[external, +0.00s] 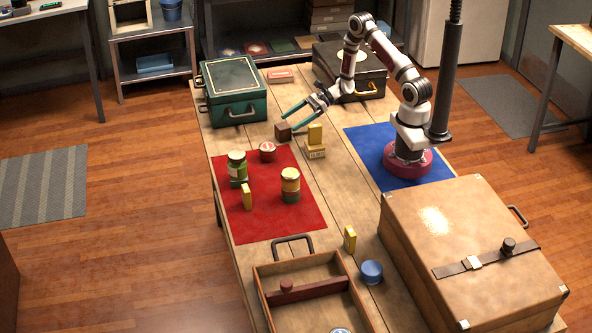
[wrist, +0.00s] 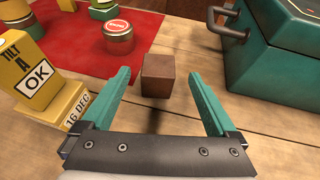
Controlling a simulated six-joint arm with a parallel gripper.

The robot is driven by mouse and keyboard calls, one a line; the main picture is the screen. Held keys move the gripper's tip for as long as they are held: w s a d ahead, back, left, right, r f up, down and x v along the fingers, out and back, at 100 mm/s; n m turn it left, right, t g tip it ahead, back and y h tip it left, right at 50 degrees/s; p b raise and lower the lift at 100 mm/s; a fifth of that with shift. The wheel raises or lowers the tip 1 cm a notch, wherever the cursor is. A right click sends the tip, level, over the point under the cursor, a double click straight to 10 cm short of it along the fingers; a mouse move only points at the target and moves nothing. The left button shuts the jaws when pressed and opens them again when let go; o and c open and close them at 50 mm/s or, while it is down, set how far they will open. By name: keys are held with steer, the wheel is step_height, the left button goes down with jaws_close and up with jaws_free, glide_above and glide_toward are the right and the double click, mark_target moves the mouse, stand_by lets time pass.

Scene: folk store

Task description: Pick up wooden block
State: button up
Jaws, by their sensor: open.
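The wooden block (external: 283,131) is a small dark brown cube on the plank table, between the green case and the red mat. In the wrist view the block (wrist: 158,75) sits just beyond and between my fingertips, with table showing around it. My gripper (external: 289,119) has teal fingers and is open. In the wrist view its fingers (wrist: 159,72) are spread wide on either side of the block, with nothing held. Whether the fingertips are at the block's height is hard to tell.
Yellow boxes (external: 315,144), one marked "TILT A OK", stand close to the block. The green case (external: 235,92) with its handle is on the other side. A red-lidded tin (external: 267,151) and jars (external: 290,184) stand on the red mat (external: 262,222). Bare planks surround the block.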

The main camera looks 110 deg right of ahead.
mark_target(277, 130)
steer(key=x, duration=0.8)
steer(key=shift+a+r, duration=0.15)
steer(key=c, duration=1.5)
